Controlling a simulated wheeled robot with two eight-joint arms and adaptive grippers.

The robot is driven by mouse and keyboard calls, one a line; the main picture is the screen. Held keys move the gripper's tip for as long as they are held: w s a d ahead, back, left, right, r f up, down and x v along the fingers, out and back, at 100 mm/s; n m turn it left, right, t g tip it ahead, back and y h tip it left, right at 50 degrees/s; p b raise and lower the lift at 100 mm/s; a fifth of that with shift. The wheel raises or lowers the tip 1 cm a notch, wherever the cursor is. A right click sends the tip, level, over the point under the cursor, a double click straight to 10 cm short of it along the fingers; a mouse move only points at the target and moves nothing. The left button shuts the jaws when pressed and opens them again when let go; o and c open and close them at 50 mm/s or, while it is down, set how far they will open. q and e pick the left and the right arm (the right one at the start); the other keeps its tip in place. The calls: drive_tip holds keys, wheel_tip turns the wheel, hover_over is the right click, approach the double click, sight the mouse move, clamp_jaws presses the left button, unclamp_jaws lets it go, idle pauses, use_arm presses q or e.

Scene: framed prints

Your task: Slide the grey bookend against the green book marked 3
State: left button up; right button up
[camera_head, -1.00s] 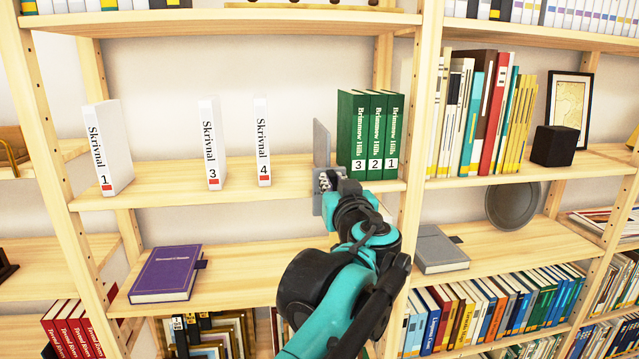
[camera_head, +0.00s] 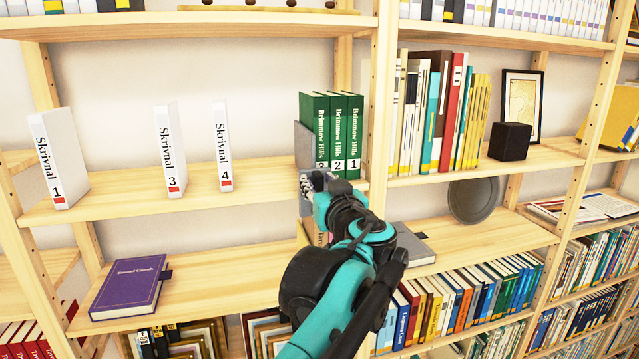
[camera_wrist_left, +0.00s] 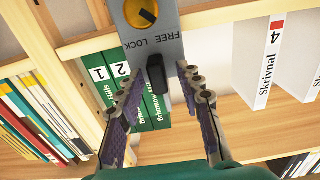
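The grey bookend (camera_head: 303,148) stands upright on the middle shelf at the left side of the green book marked 3 (camera_head: 312,112). In the head view no gap shows between them; contact lower down is hidden. In the wrist view the bookend (camera_wrist_left: 176,48) has a yellow and black knob, the words FREE and LOCK, and a black tab. My left gripper (camera_head: 308,184) is at the bookend's front. Its fingers (camera_wrist_left: 160,85) stand apart on either side of the black tab, with space beside it. My right gripper is not in view.
Green books 2 (camera_head: 336,120) and 1 (camera_head: 353,120) stand right of book 3, near the wooden upright (camera_head: 382,110). White binders marked 4 (camera_head: 221,145), 3 (camera_head: 170,150) and 1 (camera_head: 57,160) stand to the left. The shelf between binder 4 and the bookend is clear.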

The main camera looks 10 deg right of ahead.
use_arm(q)
drive_tip(key=s+d, duration=0.2)
drive_tip(key=s, duration=0.9)
drive_tip(key=shift+s, duration=0.35)
drive_tip(key=s+a+f+g+y+b, duration=0.1)
drive_tip(key=a+f+g+b, duration=0.1)
drive_tip(key=a+f+b, duration=0.65)
drive_tip(key=s+a+f+g+b, duration=0.15)
drive_tip(key=a+f, duration=0.35)
drive_tip(key=f, duration=0.9)
drive_tip(key=a+f+g+y+b, duration=0.1)
drive_tip(key=a+f+g+b, duration=0.35)
drive_tip(key=f, duration=0.75)
drive_tip(key=s+a+f+g+h+b, duration=0.1)
drive_tip(key=s+a+f+b, duration=0.2)
drive_tip(key=f+b, duration=0.4)
drive_tip(key=s+a+f+m+h+b, duration=0.1)
drive_tip(key=s+f+b, duration=0.5)
drive_tip(key=f, duration=1.5)
drive_tip(key=s+a+f+g+h+b, duration=0.1)
drive_tip(key=s+a+f+h+b, duration=0.1)
drive_tip(key=s+a+f+b, duration=0.3)
wheel_tip(320, 180, down, 9)
drive_tip(key=b, duration=0.4)
drive_tip(key=shift+m+g+h, duration=0.3)
drive_tip(key=shift+m+h, duration=0.1)
drive_tip(key=shift+a, duration=0.1)
